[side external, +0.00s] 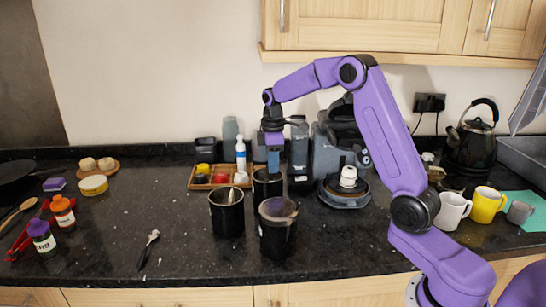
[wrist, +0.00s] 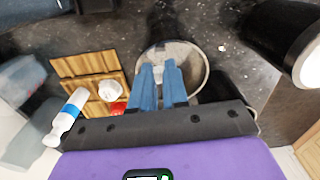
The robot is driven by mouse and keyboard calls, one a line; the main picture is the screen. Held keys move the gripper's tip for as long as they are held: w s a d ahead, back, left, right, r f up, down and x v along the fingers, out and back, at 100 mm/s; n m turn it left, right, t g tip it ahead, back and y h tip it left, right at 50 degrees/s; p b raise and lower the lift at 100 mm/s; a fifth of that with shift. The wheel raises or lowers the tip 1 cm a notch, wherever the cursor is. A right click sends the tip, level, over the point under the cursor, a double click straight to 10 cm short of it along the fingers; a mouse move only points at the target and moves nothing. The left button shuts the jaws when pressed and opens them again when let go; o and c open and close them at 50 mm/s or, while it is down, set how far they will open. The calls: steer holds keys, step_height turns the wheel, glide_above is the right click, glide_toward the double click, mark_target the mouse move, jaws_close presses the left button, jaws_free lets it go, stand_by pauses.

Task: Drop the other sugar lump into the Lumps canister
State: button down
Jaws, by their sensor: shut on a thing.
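Three dark canisters stand on the worktop: a back one (side external: 267,187), a front left one (side external: 227,217) and a front right one (side external: 278,235). No label is legible, so I cannot tell which is Lumps. My gripper (side external: 273,168) points down over the back canister, its blue fingertips near the rim. In the wrist view my gripper (wrist: 160,70) has its fingers slightly apart, over the round mouth of a canister (wrist: 203,67).
A wooden tray (side external: 194,185) with small pots and a white bottle (side external: 240,153) stands left of the back canister. A coffee machine (side external: 340,150) is close on the right. Mugs (side external: 452,210) stand farther right.

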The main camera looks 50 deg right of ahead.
steer(key=shift+f, duration=0.1)
steer(key=c, duration=1.1)
jaws_free()
steer(key=shift+o, duration=0.2)
step_height(320, 180, up, 18)
steer(key=shift+f, duration=0.25)
